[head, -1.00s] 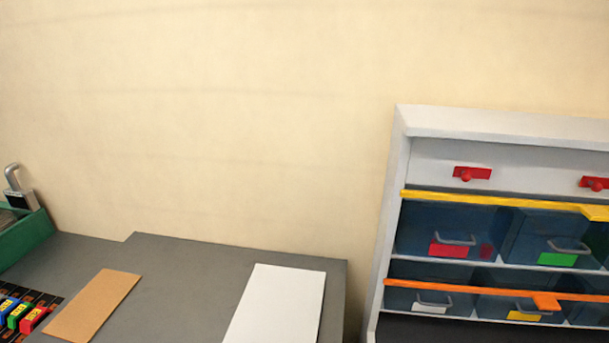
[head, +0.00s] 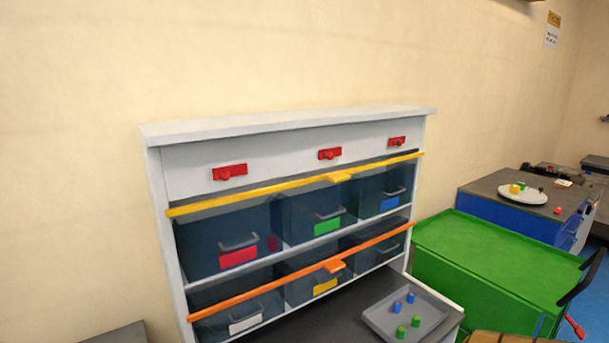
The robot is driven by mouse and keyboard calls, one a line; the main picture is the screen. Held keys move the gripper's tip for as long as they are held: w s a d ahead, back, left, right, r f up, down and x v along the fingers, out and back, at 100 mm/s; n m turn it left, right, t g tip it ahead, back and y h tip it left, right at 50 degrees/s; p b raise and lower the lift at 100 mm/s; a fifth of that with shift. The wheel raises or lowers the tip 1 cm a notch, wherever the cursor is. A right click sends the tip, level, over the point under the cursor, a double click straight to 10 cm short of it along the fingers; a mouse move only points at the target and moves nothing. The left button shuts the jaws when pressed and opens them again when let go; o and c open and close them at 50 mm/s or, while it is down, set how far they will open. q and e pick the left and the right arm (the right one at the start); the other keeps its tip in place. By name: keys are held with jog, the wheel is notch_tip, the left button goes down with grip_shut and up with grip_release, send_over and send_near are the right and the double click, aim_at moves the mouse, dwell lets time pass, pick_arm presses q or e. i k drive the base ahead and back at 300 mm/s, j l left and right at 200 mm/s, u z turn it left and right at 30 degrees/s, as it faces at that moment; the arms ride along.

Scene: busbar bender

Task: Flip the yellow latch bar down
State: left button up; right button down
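The yellow latch bar (head: 290,186) runs across the front of the white cabinet (head: 158,190), just above the upper row of dark bins. It has a small flat tab near its middle. Three red catches sit on the white panel above it: left (head: 229,172), middle (head: 330,153) and right (head: 397,141). An orange bar (head: 290,274) runs across the lower row of bins. Neither of my grippers is in view.
A grey tray (head: 375,323) with blue and green pieces lies on the dark surface before the cabinet. A green table (head: 480,258) stands to the right. Behind it is a blue-sided bench with a white plate (head: 522,194). A chair is at the right edge.

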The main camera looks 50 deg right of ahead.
aim_at(336, 176)
jog(key=z, duration=1.9)
jog(key=i+l, duration=0.1)
jog(key=l, duration=0.3)
jog(key=i+l+z, duration=0.1)
jog(key=l, duration=0.3)
jog(key=i+l, duration=0.15)
jog(key=l, duration=0.2)
jog(key=i+l+z, duration=0.1)
jog(key=l, duration=0.3)
jog(key=i+l, duration=0.15)
jog(key=l, duration=0.2)
